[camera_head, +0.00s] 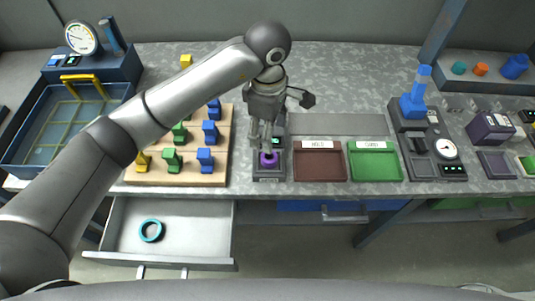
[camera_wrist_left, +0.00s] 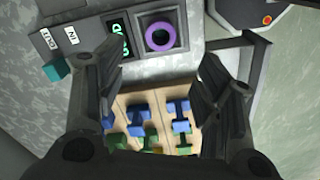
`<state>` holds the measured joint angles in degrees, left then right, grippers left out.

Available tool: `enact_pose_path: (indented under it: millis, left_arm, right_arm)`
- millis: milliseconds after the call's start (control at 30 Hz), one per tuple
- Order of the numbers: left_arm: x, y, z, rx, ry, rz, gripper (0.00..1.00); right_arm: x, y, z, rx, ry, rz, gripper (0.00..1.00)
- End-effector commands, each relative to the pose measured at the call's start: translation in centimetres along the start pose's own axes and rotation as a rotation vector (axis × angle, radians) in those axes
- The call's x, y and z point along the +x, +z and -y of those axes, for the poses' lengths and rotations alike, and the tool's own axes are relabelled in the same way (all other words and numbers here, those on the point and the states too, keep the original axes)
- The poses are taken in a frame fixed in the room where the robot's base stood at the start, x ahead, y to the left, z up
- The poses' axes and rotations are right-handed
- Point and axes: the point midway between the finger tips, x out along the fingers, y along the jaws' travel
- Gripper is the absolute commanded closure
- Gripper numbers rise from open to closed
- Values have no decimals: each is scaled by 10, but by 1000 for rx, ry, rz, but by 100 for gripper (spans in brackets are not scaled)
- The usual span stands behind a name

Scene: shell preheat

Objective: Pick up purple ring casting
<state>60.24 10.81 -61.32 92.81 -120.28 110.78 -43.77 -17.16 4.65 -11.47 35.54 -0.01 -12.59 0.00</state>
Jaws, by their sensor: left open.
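The purple ring casting (camera_head: 268,163) lies flat on a small dark device (camera_head: 268,178) at the front of the bench. My right gripper is not in view.
A wooden board (camera_head: 190,178) with several blue, green and yellow pieces stands left of the device. A red tray (camera_head: 320,176) and a green tray (camera_head: 375,176) lie right. Below the bench, an open drawer (camera_head: 205,238) holds a teal ring (camera_head: 151,239).

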Motion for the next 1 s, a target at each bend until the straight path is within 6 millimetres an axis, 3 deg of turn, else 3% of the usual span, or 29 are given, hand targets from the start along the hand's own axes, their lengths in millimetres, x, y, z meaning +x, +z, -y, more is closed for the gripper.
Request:
enact_pose_path:
  millis: [300,533,800,1000]
  left_arm:
    - [45,-1,1,-1,-6,-4,39]
    - [61,2,1,-1,-7,-2,39]
    - [97,4,0,-1,-6,-1,39]
    - [104,3,0,0,-2,-2,39]
  right_arm:
    - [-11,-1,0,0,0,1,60]
    - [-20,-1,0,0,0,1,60]
    - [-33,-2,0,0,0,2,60]
    - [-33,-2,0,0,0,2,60]
